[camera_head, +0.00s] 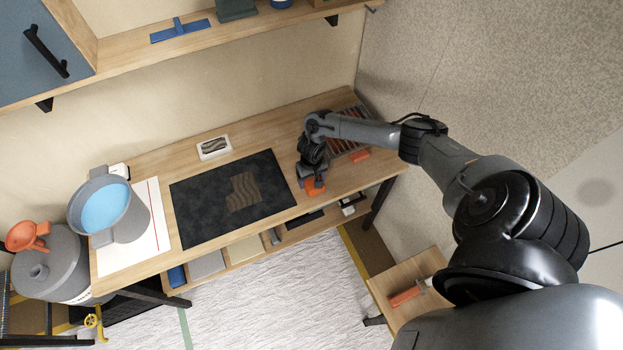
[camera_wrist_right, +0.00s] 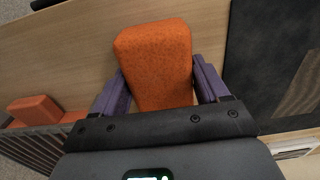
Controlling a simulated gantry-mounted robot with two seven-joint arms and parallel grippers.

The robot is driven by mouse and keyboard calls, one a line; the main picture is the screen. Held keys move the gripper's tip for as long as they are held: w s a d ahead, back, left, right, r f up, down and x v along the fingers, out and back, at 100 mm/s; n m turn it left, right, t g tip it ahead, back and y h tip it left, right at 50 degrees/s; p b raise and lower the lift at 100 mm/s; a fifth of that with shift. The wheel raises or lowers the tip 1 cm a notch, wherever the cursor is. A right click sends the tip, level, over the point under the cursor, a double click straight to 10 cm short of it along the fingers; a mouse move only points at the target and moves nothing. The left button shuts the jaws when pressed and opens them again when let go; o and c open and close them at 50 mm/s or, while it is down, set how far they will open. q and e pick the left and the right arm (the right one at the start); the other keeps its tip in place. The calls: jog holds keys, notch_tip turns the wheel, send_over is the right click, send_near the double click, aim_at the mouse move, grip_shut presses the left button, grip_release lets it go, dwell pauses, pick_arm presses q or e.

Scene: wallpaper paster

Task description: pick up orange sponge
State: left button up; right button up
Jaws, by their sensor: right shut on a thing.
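An orange sponge (camera_head: 315,188) is at the right part of the wooden workbench, just right of the dark mat. My right gripper (camera_head: 311,178) is shut on it. In the right wrist view the sponge (camera_wrist_right: 156,62) sits between the two purple fingers and sticks out past their tips. I cannot tell whether it touches the bench top or is a little above it. My left gripper is not in view.
A second orange block (camera_head: 360,155) lies near a slatted rack (camera_head: 346,138) at the bench's right end. The dark mat (camera_head: 205,205) carries a patterned piece (camera_head: 243,192). A grey bucket of blue liquid (camera_head: 127,222) stands at the left. A shelf (camera_head: 130,50) hangs above.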

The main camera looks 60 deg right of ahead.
jog(key=shift+r, duration=0.7)
notch_tip(320, 180, up, 3)
jog(key=shift+f+p, duration=0.1)
jog(key=shift+p, duration=0.35)
jog(key=s+r+p, duration=0.2)
jog(key=s+r, duration=0.4)
jog(key=s, duration=0.5)
jog(key=shift+s+d+r, duration=0.3)
jog(key=shift+d, duration=0.1)
jog(key=o, duration=0.4)
jog(key=c, duration=0.5)
jog(key=shift+o, duration=0.2)
jog(key=shift+a, duration=0.1)
